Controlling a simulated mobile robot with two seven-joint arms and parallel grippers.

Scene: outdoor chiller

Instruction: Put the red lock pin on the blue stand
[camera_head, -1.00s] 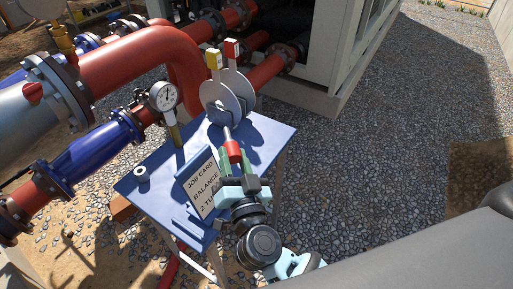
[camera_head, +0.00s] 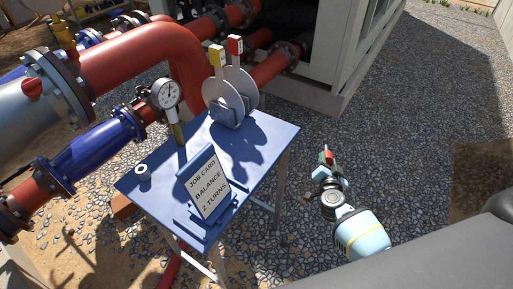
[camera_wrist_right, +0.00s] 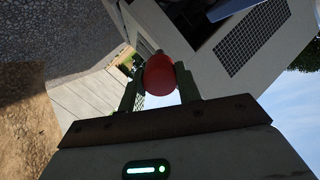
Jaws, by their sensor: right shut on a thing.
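My right gripper (camera_head: 326,160) is shut on the red lock pin (camera_head: 328,156), out over the gravel to the right of the blue stand (camera_head: 262,130). The stand is a blue-topped table on pale legs. The pin is clear of the stand's top in the picture. My left gripper is not in view.
On the stand are a tilted job card (camera_head: 207,186), a small white-and-blue cylinder (camera_head: 143,172), and two upright grey discs with yellow and red tags (camera_head: 228,95). The stand's front right top is bare.

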